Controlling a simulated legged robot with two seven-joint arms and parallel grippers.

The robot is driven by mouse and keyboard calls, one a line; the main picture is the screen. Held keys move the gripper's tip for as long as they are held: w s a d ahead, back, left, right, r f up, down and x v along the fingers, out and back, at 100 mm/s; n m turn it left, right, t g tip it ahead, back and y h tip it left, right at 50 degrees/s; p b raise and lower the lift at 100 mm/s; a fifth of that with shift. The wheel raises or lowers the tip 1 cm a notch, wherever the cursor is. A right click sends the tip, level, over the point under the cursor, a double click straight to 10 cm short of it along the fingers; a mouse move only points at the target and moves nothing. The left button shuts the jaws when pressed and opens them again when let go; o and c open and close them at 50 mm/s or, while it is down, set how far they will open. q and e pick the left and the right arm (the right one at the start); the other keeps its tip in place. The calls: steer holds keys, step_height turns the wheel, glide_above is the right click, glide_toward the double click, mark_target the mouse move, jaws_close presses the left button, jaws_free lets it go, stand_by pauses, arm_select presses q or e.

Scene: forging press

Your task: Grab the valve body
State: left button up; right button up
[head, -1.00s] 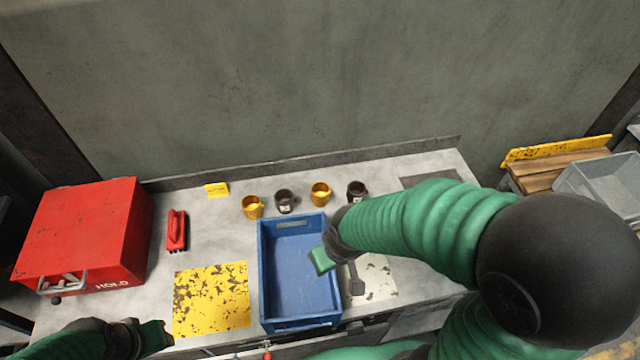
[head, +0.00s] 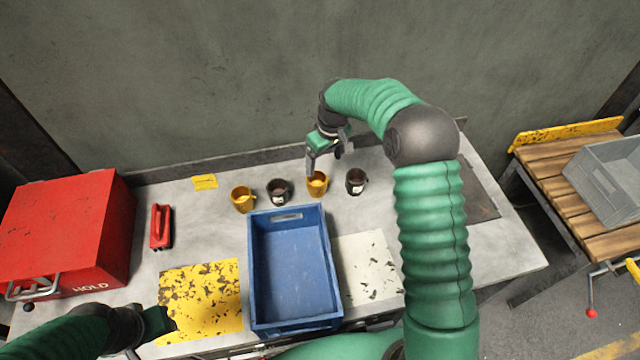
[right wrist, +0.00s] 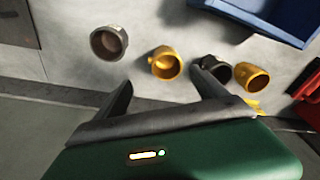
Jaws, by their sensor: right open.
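Several cup-like valve bodies stand in a row at the back of the bench: a left yellow one (head: 242,200), a dark one (head: 279,192), a second yellow one (head: 317,187) and a right dark one (head: 356,182). My right gripper (head: 324,164) is open, pointing down just above the second yellow valve body. In the right wrist view that yellow valve body (right wrist: 167,64) lies beyond and between the open fingertips (right wrist: 163,82); one finger partly covers a dark valve body (right wrist: 212,72). My left gripper (head: 160,322) is at the lower left, its jaws unclear.
A blue crate (head: 252,275) stands empty in front of the row. A red box (head: 65,225) and a red-handled tool (head: 161,227) are at left. A yellow worn plate (head: 200,297) and a pale one (head: 368,268) flank the crate. A grey bin (head: 605,180) sits far right.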

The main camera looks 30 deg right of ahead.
glide_above(317, 183)
steer(key=s+a, duration=0.1)
steer(key=s, duration=0.1)
step_height(317, 183, down, 7)
steer(key=shift+r+p, duration=0.15)
steer(key=shift+p, duration=0.3)
steer(key=shift+a+f, duration=0.1)
steer(key=shift+f, duration=0.2)
steer(key=f, duration=0.1)
steer(key=f+p, duration=0.1)
steer(key=f, duration=0.2)
steer(key=shift+w+d+f+p, duration=0.2)
steer(key=shift+w+d+p, duration=0.05)
steer(key=shift+d+p, duration=0.05)
steer(key=shift+w+d+f, duration=0.1)
steer(key=shift+w+f, duration=0.05)
steer(key=shift+f, duration=0.25)
arm_select(q)
steer(key=shift+w+a+r, duration=0.1)
steer(key=shift+a+r, duration=0.1)
steer(key=shift+r, duration=0.45)
steer(key=shift+a+r, duration=0.15)
steer(key=shift+r, duration=0.45)
